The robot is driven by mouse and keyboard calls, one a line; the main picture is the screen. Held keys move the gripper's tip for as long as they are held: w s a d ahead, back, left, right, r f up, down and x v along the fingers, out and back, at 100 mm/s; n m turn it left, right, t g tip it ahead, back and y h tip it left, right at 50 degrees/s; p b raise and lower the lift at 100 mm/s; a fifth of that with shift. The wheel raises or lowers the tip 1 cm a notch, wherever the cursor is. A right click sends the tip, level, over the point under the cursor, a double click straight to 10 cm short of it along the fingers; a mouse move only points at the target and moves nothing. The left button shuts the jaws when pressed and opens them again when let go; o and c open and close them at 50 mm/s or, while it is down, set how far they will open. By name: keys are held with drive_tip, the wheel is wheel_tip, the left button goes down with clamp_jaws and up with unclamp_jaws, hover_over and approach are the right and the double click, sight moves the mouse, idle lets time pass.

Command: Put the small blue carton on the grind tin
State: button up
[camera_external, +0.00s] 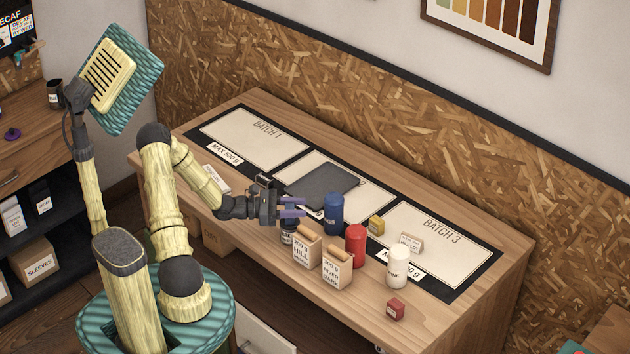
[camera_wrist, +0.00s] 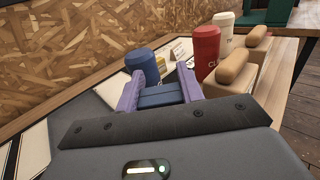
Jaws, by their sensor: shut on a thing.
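My gripper (camera_external: 298,207) reaches over the front edge of the counter, with its purple fingers level. In the wrist view its fingers are shut on the small blue carton (camera_wrist: 161,97); the fingers hide it in the outside view. A blue tin (camera_external: 333,214) stands just beyond the fingertips, and also shows in the wrist view (camera_wrist: 143,64). A red tin (camera_external: 355,246) and a white tin (camera_external: 398,267) stand farther right. A dark jar (camera_external: 287,237) with a pale label is partly hidden below my gripper. Labels are too small to tell which is the grind tin.
Two bean bags (camera_external: 306,250) (camera_external: 337,268) stand near the front edge, close to the gripper. A dark grey slab (camera_external: 322,186) lies across the middle mat. A small yellow box (camera_external: 376,225), a white card (camera_external: 411,243) and a red box (camera_external: 395,309) are right. The BATCH 1 mat (camera_external: 255,141) is clear.

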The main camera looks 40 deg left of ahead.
drive_tip(key=shift+f, duration=0.1)
drive_tip(key=o, duration=0.9)
drive_tip(key=shift+o, duration=0.2)
drive_tip(key=b+v, duration=0.1)
drive_tip(key=v, duration=1.1)
drive_tip(key=shift+r, duration=0.2)
